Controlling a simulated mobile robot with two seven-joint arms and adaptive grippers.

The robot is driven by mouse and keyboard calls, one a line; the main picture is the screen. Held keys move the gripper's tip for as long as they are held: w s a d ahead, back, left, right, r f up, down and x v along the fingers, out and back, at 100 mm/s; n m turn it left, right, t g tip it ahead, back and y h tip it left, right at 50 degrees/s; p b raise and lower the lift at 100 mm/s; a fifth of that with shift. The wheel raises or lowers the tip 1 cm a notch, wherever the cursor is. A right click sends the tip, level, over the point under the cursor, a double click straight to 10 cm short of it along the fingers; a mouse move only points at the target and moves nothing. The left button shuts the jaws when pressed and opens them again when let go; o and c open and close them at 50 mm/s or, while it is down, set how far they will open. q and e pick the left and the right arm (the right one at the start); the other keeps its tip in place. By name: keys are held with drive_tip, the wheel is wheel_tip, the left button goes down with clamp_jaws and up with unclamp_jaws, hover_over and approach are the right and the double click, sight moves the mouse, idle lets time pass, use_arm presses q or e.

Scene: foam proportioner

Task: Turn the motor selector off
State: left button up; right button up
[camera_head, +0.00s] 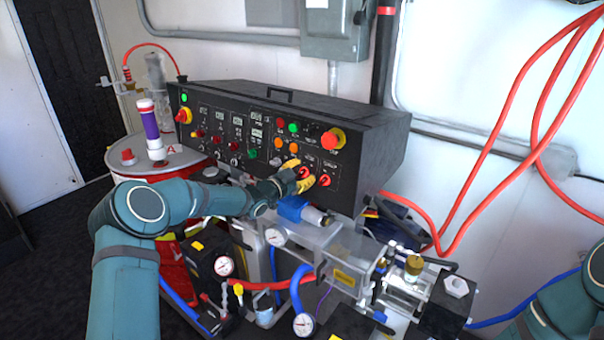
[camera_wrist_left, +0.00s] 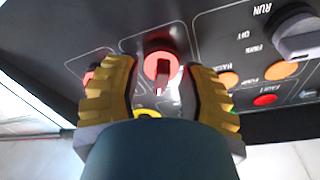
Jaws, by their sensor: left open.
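My left gripper (camera_head: 297,178) is at the lower right part of the black control panel (camera_head: 229,128), with its yellow fingers open. In the left wrist view the open fingers (camera_wrist_left: 161,72) stand on either side of a red rotary knob (camera_wrist_left: 158,66), with gaps visible beside it. This knob also shows between the fingers in the head view (camera_head: 303,173). A second red knob (camera_head: 324,181) is just right of it. I cannot read which knob is labelled as the motor selector. My right gripper is out of view.
A red emergency button (camera_head: 333,138) is above. Gauges, hoses and a clear-sided pump assembly (camera_head: 335,253) crowd the space below the panel.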

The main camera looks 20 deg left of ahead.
use_arm(q)
clamp_jaws()
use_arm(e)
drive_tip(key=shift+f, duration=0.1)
use_arm(q)
drive_tip(key=shift+n+b, duration=1)
drive_tip(key=shift+n, duration=0.1)
drive_tip(key=shift+n+t+y+b, duration=0.45)
drive_tip(key=shift+n+b, duration=0.2)
drive_tip(key=shift+n, duration=0.35)
drive_tip(key=n+y+b, duration=0.1)
drive_tip(key=n+b, duration=0.2)
drive_tip(key=n, duration=0.2)
drive_tip(key=shift+a, duration=0.1)
drive_tip(key=shift+r+n+y+b, duration=0.1)
drive_tip(key=shift+n+y+b, duration=0.4)
drive_tip(key=shift+n, duration=0.7)
drive_tip(key=shift+r+n+y+b, duration=0.1)
drive_tip(key=shift+n+y+b, duration=0.15)
drive_tip(key=shift+n+b, duration=0.65)
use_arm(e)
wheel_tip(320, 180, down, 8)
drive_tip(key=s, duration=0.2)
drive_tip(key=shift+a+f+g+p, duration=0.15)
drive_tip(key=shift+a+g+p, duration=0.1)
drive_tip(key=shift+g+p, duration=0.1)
use_arm(q)
drive_tip(key=shift+n, duration=0.5)
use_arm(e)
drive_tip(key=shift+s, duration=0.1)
